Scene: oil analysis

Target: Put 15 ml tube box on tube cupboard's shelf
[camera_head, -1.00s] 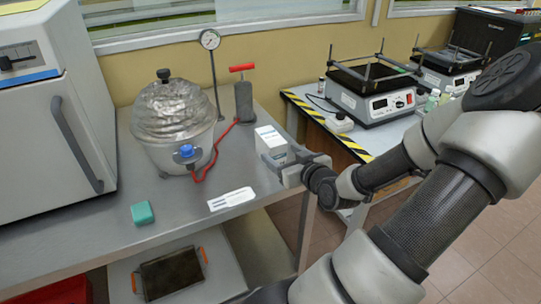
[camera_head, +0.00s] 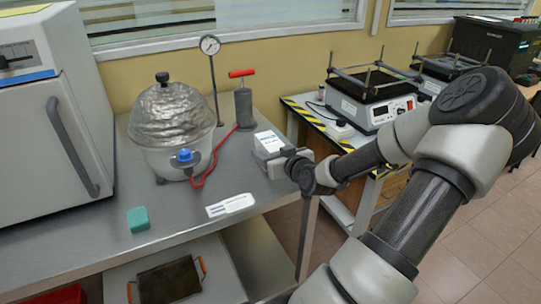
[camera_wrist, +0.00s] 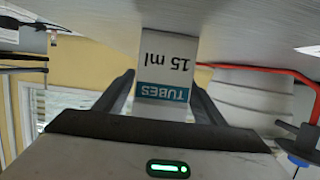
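The 15 ml tube box (camera_head: 268,141) is a white box near the right end of the grey metal table. In the wrist view its face (camera_wrist: 167,68) reads "15 ml" and "TUBES" on a blue band, upside down. My gripper (camera_head: 284,162) is low at the box's right side and hides part of it. In the wrist view my gripper's fingers (camera_wrist: 163,82) lie along both sides of the box, very close to it. I cannot tell whether they press on it. The box seems to rest on the table. I cannot make out the tube cupboard's shelf.
A foil-covered vessel (camera_head: 172,118), a gauge (camera_head: 210,46) and a hand pump (camera_head: 244,106) with a red hose stand left of the box. A label card (camera_head: 230,205) and a green block (camera_head: 138,219) lie in front. A hazard-striped bench (camera_head: 310,114) stands right.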

